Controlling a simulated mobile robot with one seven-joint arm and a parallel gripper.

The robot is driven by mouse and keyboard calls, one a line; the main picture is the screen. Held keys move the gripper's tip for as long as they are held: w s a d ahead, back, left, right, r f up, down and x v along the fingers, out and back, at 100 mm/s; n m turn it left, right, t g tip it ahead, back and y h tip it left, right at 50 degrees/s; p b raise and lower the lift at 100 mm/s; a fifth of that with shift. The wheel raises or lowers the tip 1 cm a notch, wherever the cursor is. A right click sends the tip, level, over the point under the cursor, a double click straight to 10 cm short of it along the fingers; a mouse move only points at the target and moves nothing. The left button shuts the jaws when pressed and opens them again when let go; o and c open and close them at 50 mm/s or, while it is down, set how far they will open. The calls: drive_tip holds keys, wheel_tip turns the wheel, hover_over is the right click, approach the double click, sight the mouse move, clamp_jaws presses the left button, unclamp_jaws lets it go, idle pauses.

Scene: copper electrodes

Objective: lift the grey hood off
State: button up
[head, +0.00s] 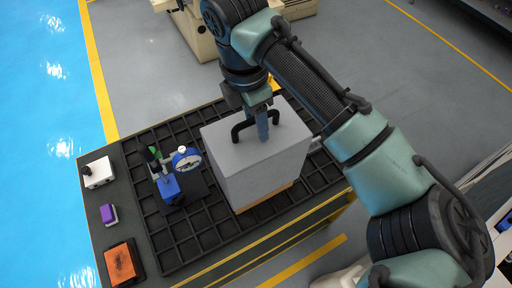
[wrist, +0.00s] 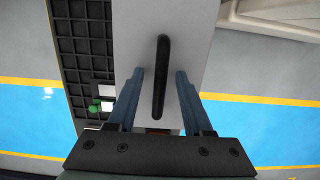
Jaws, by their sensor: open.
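The grey hood (head: 255,160) is a box-shaped cover with a black bar handle on top, standing on the dark gridded table top. Under its front lower edge a strip of light brown shows; what it covers is hidden. My gripper (head: 262,128) is above the hood's top at the handle. In the wrist view the black handle (wrist: 161,78) runs between the two blue fingers of my gripper (wrist: 160,98), with a gap on each side. The fingers are open, and the hood's grey top (wrist: 200,40) fills the middle of that view.
A blue device with a round dial (head: 184,160) stands left of the hood. A white box (head: 98,172), a purple block (head: 108,214) and an orange-brown block on a black base (head: 122,264) line the table's left side. The grid (head: 185,240) in front is bare.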

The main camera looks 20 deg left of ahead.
clamp_jaws()
idle(1.4)
